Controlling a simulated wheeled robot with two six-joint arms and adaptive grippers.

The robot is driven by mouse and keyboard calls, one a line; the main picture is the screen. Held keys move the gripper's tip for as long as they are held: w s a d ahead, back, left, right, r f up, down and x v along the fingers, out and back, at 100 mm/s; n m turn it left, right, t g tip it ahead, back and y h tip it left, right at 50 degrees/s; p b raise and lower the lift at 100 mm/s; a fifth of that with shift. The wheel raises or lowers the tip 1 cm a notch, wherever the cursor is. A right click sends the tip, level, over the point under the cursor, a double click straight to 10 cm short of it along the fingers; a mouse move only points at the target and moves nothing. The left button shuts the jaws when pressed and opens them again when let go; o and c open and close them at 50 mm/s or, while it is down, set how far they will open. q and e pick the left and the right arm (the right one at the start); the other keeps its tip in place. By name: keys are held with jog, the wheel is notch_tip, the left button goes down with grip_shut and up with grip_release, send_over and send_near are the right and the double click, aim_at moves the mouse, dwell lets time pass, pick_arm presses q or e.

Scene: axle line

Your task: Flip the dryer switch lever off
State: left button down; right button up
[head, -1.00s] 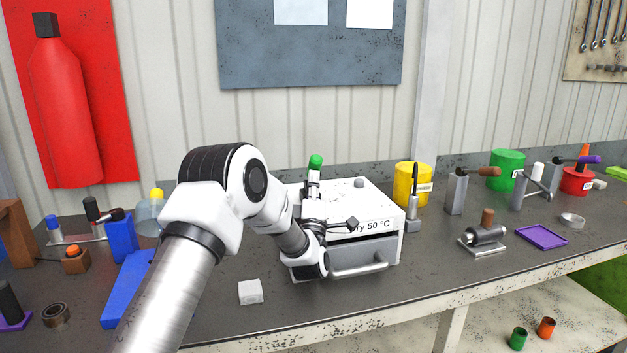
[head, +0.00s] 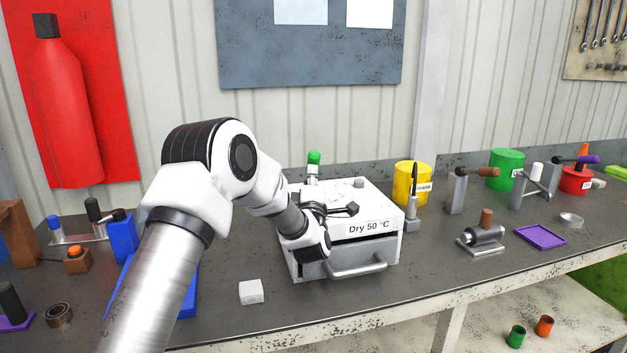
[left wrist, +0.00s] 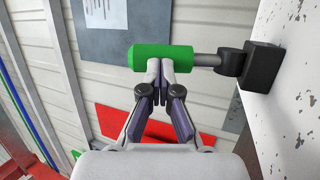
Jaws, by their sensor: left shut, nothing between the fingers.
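The dryer (head: 372,229) is a white box labelled "Dry 50 °C" on the bench in the head view. Its switch lever has a green grip (head: 314,158), seen above the dryer's back left. In the left wrist view the green grip (left wrist: 150,57) lies across the picture, joined by a grey rod (left wrist: 206,60) to a black pivot block (left wrist: 262,66) on the white surface. My left gripper (left wrist: 160,66) is shut and empty, its fingertips at the grip, seeming to touch it. In the head view my left wrist partly hides the dryer. My right gripper is not in view.
A pale block (head: 251,292) lies in front of the dryer. A yellow container (head: 403,177) and a grey stand (head: 412,225) are close on its right. A blue part (head: 187,300) lies left, partly behind my arm.

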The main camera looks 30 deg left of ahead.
aim_at(309, 157)
pick_arm(q)
jog(key=a+r+g+h+p, duration=0.1)
jog(key=p, duration=0.1)
jog(key=w+r+n+g+p, duration=0.1)
jog(key=g, duration=0.1)
jog(key=w+a+r+g+h+p, duration=0.1)
jog(key=p, duration=0.1)
jog(key=shift+w+a+r+n+h+p, duration=0.1)
jog(key=shift+a+r+n+h+p, duration=0.05)
jog(key=shift+a+n+h+p, duration=0.2)
jog(key=shift+w+a+g+h+p, duration=0.35)
jog(key=shift+a+g+h+p, duration=0.1)
jog(key=shift+g, duration=0.25)
jog(key=shift+w+a, duration=0.4)
jog(key=shift+a, duration=0.05)
